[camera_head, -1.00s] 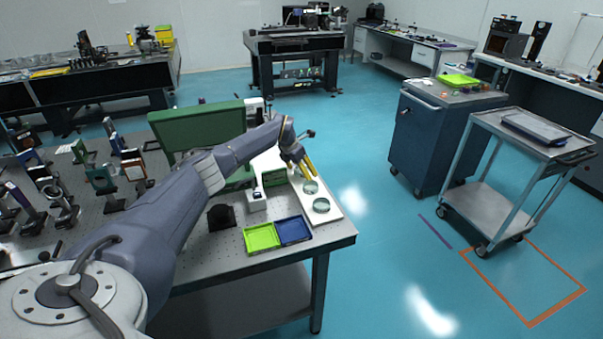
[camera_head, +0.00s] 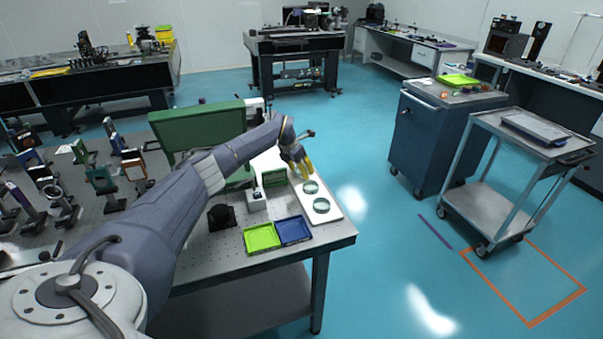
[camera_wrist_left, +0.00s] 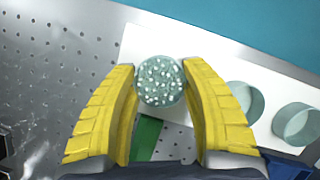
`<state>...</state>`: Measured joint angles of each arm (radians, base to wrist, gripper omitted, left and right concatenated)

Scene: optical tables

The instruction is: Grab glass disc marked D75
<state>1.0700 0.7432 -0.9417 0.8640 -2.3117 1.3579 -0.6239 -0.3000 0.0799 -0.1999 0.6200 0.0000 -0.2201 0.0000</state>
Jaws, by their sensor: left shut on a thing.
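My left gripper (camera_head: 302,172) reaches over the white board (camera_head: 330,212) from the left. In the left wrist view its yellow fingers (camera_wrist_left: 160,90) are shut on a round glass disc with a speckled face (camera_wrist_left: 160,80), one finger on each side. In the head view this disc is hidden by the gripper. Two more clear discs, a nearer one (camera_head: 321,205) and a middle one (camera_head: 311,187), stand in a row on the board; the wrist view shows them at the right (camera_wrist_left: 296,123) (camera_wrist_left: 246,101). No D75 mark is legible on any disc. My right gripper is out of view.
A lime tray (camera_head: 262,237) and a blue tray (camera_head: 293,231) lie near the table's front corner. A small white block (camera_head: 256,201) and a green box (camera_head: 274,178) stand left of the board. A large green case (camera_head: 200,130) stands behind my arm. Several optical mounts fill the left side.

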